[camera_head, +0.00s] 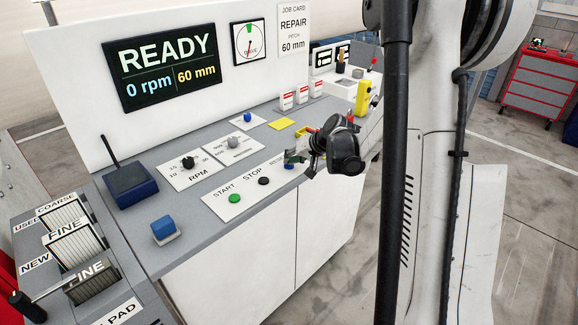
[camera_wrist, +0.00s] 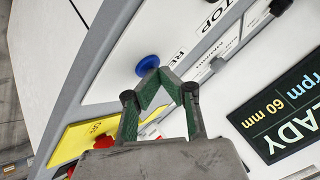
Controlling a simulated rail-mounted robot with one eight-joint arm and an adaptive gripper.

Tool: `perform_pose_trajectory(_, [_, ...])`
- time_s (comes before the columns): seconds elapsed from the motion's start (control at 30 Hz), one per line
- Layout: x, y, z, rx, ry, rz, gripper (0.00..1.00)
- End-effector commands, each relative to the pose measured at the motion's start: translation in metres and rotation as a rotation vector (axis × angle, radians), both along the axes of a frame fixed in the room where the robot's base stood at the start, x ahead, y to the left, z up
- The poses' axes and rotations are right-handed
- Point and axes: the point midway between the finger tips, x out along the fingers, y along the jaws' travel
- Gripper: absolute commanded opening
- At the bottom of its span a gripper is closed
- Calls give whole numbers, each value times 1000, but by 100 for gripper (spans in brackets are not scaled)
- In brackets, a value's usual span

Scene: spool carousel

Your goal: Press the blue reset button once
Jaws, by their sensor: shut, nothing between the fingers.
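The blue reset button (camera_wrist: 147,65) sits on a white panel in the wrist view, beside a label whose letters "RE" show. My gripper (camera_wrist: 160,76) is shut and empty, its green fingers meeting in a point. The fingertips overlap the button's lower right edge in that view; I cannot tell whether they touch it. In the head view the button (camera_head: 288,167) is small, at the right end of the START, STOP row. My gripper (camera_head: 291,158) is just above and beside it there, partly hidden by its own wrist.
The green START button (camera_head: 234,198) and black STOP button (camera_head: 264,181) lie left of the reset button. The RPM knob (camera_head: 188,162), another knob (camera_head: 233,142) and a yellow pad (camera_head: 282,124) are behind. A display (camera_head: 165,66) reads READY, 0 rpm, 60 mm.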

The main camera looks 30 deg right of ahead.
Motion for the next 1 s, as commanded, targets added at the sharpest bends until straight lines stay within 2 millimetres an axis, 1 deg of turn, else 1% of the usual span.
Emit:
perform_pose_trajectory(0.47, [0, 0, 0, 0, 0, 0, 0])
perform_pose_trajectory(0.8, [0, 0, 14, 0, 0, 0, 0])
perform_pose_trajectory(1.0, [0, 0, 15, 0, 0, 0, 0])
